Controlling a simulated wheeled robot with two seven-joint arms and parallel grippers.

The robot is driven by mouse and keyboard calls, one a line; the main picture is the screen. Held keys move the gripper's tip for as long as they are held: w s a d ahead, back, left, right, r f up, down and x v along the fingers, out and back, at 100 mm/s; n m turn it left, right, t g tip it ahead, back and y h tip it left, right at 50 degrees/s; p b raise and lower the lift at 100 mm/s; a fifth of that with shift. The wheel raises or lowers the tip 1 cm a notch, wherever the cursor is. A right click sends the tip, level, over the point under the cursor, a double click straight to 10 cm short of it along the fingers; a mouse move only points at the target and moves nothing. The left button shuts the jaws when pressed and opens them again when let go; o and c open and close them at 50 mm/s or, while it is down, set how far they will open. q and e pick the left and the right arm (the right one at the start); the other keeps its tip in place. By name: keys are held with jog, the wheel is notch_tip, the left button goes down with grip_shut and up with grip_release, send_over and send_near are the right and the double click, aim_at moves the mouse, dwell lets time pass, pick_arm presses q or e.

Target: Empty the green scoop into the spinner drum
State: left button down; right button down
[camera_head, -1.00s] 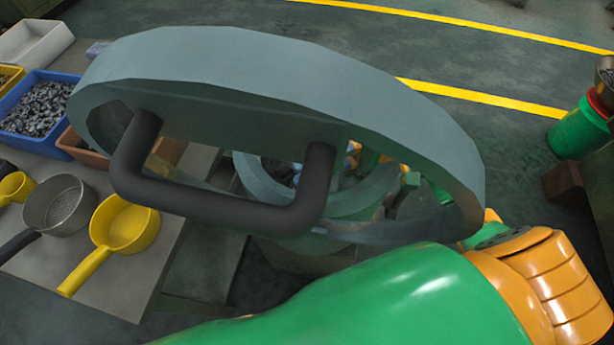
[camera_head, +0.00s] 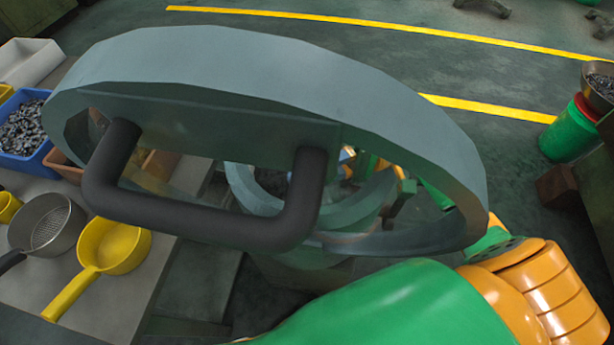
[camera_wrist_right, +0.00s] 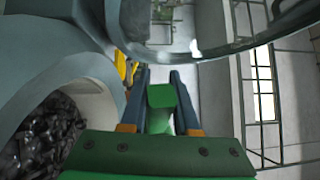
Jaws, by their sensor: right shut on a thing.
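The spinner drum (camera_head: 240,185) shows in the head view behind its raised grey-blue lid (camera_head: 250,65), partly seen through the clear window. The lid's black handle (camera_head: 205,225) faces me. In the right wrist view the drum's curved wall (camera_wrist_right: 45,62) is at left, with dark metal pieces (camera_wrist_right: 48,135) low inside a pale round opening. My right gripper (camera_wrist_right: 162,85) is shut on the green scoop's handle (camera_wrist_right: 160,97), beside the drum. The scoop's bowl is hidden, so I cannot tell what it holds. My left gripper is out of view.
A table at left holds a yellow scoop (camera_head: 115,245), a grey perforated scoop (camera_head: 45,225), a blue bin (camera_head: 25,130) of metal pieces and a white bin (camera_head: 30,60). A green and red container (camera_head: 572,130) stands far right. Open floor lies behind the lid.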

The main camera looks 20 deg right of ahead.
jog(key=shift+s+a+r+h, duration=0.3)
jog(key=shift+a+r+h, duration=0.1)
jog(key=shift+h, duration=0.6)
jog(key=h+p, duration=0.2)
jog(key=a+r+h+p, duration=0.1)
jog(key=h+p, duration=0.2)
jog(key=a+t+h+p, duration=0.1)
jog(key=h+p, duration=0.1)
jog(key=p, duration=0.1)
jog(key=shift+r+h, duration=0.25)
jog(key=shift+h, duration=0.05)
jog(key=shift+r+h+p, duration=0.2)
jog(key=shift+h+p, duration=2.9)
jog(key=shift+p, duration=4.3)
